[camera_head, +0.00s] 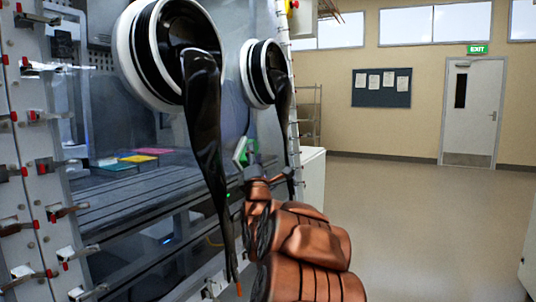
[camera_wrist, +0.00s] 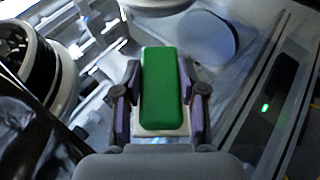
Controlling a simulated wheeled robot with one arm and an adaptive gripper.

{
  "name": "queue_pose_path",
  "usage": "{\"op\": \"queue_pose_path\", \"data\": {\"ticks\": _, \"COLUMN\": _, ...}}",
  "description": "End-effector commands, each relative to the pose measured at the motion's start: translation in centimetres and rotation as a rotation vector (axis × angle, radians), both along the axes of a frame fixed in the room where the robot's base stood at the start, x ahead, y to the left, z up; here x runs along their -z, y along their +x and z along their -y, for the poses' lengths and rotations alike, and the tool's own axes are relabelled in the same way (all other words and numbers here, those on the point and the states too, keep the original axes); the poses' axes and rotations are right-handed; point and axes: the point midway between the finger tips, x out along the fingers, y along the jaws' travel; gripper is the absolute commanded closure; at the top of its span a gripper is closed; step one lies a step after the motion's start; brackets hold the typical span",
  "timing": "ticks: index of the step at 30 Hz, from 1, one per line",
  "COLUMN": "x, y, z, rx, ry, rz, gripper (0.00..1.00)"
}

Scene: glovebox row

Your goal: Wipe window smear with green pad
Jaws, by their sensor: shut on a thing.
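The green pad (camera_wrist: 160,85), with a pale layer at its near end, sits between the two fingers of my gripper (camera_wrist: 160,98) in the wrist view. The fingers are shut on its sides. In the head view the pad (camera_head: 240,151) shows as a small green patch by my gripper (camera_head: 251,158), in front of the glovebox window (camera_head: 120,215). A grey-blue oval patch (camera_wrist: 208,36) lies beyond the pad to the right in the wrist view; I cannot tell whether it is the smear. Contact between pad and glass cannot be told.
Two glove ports with black hanging gloves (camera_head: 203,120) (camera_head: 283,110) flank my arm's reach. A port ring (camera_wrist: 55,70) is left in the wrist view. Coloured sheets (camera_head: 135,158) lie inside the box. Latches line the left frame. Open floor (camera_head: 425,210) is to the right.

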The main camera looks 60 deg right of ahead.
Motion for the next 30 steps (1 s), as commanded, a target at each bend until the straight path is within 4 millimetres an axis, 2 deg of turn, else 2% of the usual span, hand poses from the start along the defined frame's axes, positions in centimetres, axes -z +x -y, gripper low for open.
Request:
{"op": "queue_pose_path", "data": {"ticks": 8, "x": -0.1, "y": 0.8, "z": 0.2, "rx": 0.005, "ry": 0.002, "rz": 0.001, "gripper": 0.94}}
{"op": "queue_pose_path", "data": {"ticks": 21, "x": 0.3, "y": 4.4, "z": 0.2, "rx": 0.009, "ry": -0.001, "rz": 0.0, "gripper": 0.94}}
{"op": "queue_pose_path", "data": {"ticks": 30, "x": 0.6, "y": 5.4, "z": 0.1, "rx": 0.009, "ry": 0.0, "rz": 0.001, "gripper": 0.94}}
